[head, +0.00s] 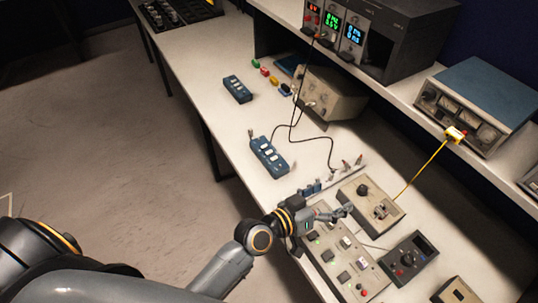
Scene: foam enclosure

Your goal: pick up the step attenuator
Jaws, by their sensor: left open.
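My left gripper (344,211) reaches in from the lower left over the bench, its fingers open and pointing right. It is above or beside a beige box with a dark knob (371,204); I cannot tell whether it touches it. Two blue boxes with pale switches on top could be the step attenuator: one (269,157) lies near the bench's front edge, up and left of the gripper, and a smaller-looking one (237,89) lies farther back. Both are clear of the gripper. Another small blue item (312,188) is partly hidden behind my gripper. My right gripper is not seen.
A long beige panel with buttons (347,262) lies under my left wrist. A beige instrument (325,94) with black cables stands behind. A shelf holds a blue-topped meter unit (480,100) with a yellow lead.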

